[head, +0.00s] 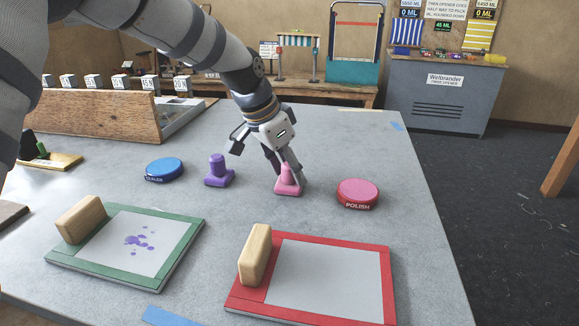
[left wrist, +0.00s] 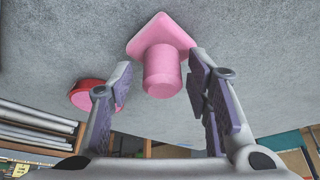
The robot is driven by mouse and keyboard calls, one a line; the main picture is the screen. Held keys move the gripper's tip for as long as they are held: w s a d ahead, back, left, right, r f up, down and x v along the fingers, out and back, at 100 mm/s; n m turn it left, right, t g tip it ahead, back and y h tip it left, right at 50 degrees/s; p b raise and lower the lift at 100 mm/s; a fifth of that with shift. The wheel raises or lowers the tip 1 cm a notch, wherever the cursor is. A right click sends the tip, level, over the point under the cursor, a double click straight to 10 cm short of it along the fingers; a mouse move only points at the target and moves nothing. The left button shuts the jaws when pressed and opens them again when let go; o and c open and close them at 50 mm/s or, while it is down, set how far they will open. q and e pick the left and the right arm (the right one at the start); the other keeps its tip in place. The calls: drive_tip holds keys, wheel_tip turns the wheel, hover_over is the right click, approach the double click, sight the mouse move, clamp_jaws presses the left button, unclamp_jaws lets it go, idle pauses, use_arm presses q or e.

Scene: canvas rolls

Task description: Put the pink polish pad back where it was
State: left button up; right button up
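The pink polish pad (head: 288,187) stands upright on the grey table, between the purple pad (head: 218,178) and the pink-red tin marked POLISH (head: 358,193). In the left wrist view, the pad's square base and round handle (left wrist: 163,70) show between my fingers. My left gripper (head: 283,162) reaches down to the pad from behind and above. It is open: in the left wrist view (left wrist: 160,88), one finger lies close beside the handle and the other is apart from it. I cannot tell whether the nearer finger touches it. My right gripper is not in view.
A blue tin (head: 164,169) stands left of the purple pad. In front lie a green-framed board (head: 178,262) with purple spots and a red-framed board (head: 385,272), each with a wooden block. A wooden rack (head: 95,108) stands at the back left.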

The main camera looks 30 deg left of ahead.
use_arm(q)
drive_tip(key=shift+r, duration=0.1)
drive_tip(key=v, duration=1.2)
